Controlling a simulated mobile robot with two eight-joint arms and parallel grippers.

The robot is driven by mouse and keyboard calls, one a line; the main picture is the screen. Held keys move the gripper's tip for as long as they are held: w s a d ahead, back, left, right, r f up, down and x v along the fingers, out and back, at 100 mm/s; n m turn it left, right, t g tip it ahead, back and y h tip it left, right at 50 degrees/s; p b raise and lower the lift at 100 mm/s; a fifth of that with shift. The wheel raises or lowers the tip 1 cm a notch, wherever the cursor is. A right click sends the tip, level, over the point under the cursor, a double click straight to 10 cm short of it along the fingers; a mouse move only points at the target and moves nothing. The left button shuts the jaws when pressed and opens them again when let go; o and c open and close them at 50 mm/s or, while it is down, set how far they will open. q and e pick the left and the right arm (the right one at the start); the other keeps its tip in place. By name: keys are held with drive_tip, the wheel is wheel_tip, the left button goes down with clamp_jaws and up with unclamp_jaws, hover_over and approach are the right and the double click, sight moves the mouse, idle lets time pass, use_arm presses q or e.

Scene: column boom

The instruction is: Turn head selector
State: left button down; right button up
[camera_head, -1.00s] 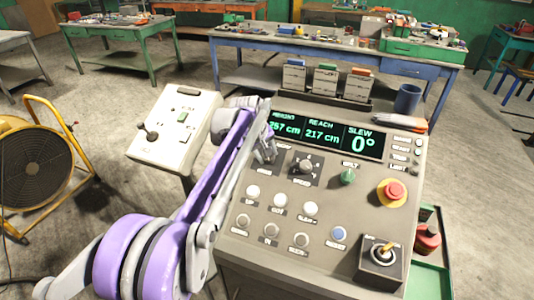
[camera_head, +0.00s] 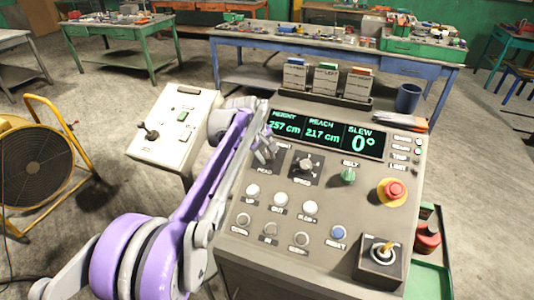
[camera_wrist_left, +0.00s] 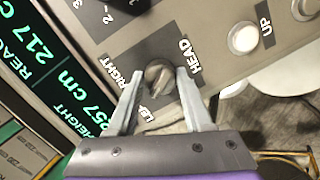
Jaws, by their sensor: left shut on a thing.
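The head selector (camera_wrist_left: 157,77) is a small grey knob on the console's sloped panel, with HEAD, LEFT and RIGHT lettering around it, the LEFT word partly covered. My left gripper (camera_wrist_left: 158,74) has a finger on each side of the knob and is shut on it. In the head view my left gripper (camera_head: 268,150) reaches the panel just below the display and hides most of the selector. The HEAD label shows just below the fingers. My right gripper is not in view.
The display (camera_head: 325,135) reads height 257 cm, reach 217 cm, slew 0°. The speed knob (camera_head: 305,164) sits close to the right of my gripper.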

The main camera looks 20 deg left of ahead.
use_arm(q)
drive_tip(key=shift+c, duration=1.6)
unclamp_jaws()
drive_tip(key=v, duration=1)
drive_tip(key=shift+s+r, duration=0.2)
drive_tip(key=shift+r, duration=0.15)
drive_tip(key=shift+a, duration=0.1)
drive_tip(key=s+d+f+m, duration=0.4)
drive_tip(key=s+f, duration=0.2)
drive_tip(key=s, duration=0.3)
drive_tip(key=s+d+f+m, duration=0.4)
drive_tip(key=s+f, duration=0.3)
drive_tip(key=s, duration=0.3)
drive_tip(key=s+d+f+m+y, duration=0.1)
drive_tip(key=s+d+f+m, duration=0.3)
drive_tip(key=s, duration=0.6)
wheel_tip(320, 180, down, 3)
drive_tip(key=shift+r+m+t, duration=0.1)
drive_tip(key=shift+m+t, duration=0.2)
drive_tip(key=shift+m, duration=0.3)
